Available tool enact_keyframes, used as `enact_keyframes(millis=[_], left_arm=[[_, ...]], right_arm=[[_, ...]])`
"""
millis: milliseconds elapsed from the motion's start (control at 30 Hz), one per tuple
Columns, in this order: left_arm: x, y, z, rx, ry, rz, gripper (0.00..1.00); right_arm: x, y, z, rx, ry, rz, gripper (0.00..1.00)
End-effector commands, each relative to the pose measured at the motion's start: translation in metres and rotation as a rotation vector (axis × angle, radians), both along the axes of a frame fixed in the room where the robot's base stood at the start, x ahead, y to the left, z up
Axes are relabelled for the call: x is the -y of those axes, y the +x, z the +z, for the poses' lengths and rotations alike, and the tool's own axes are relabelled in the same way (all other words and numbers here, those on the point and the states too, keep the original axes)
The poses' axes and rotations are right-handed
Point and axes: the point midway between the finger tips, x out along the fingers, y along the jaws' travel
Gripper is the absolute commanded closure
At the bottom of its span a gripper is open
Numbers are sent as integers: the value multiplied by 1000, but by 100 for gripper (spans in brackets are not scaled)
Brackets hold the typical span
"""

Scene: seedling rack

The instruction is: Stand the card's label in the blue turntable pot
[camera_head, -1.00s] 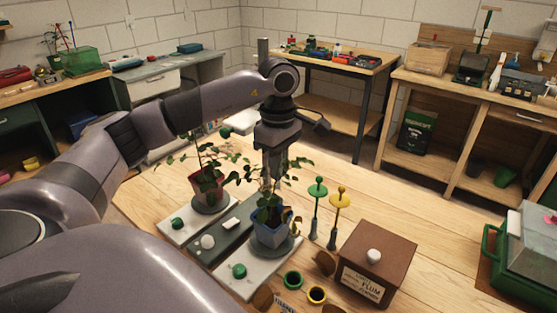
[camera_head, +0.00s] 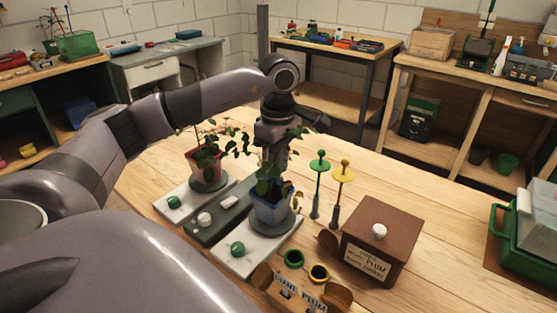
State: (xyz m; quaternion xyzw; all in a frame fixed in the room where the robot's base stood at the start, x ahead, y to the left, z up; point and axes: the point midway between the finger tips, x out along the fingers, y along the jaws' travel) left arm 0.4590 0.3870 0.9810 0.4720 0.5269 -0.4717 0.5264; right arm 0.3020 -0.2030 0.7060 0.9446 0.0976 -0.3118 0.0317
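The blue pot (camera_head: 270,208) with a leafy plant stands on a round grey turntable (camera_head: 292,222) on the nearer white tile. My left gripper (camera_head: 272,168) points down just above this pot; its fingertips are among the leaves, so I cannot tell whether they hold anything. A green-topped label (camera_head: 320,170) and a yellow-topped label (camera_head: 342,175) stand upright right of the pot. A card (camera_head: 367,264) on the front of a brown box (camera_head: 385,238) has print that includes "PLUM". My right gripper is not in view.
A red pot (camera_head: 207,165) with a plant stands behind left. A dark panel (camera_head: 205,228) with white knobs lies between the tiles. The right tabletop is bare up to a green crate (camera_head: 510,255).

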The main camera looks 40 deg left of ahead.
Motion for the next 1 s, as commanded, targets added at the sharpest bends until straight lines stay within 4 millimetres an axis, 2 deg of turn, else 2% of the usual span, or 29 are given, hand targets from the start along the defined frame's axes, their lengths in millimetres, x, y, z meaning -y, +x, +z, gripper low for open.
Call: enact_keyframes(millis=[500, 1000], left_arm=[[0, 0, -33, -1, 0, 0, 100], [1, -2, -47, -13, 0, -3, 100]], right_arm=[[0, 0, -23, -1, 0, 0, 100], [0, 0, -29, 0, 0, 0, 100]])
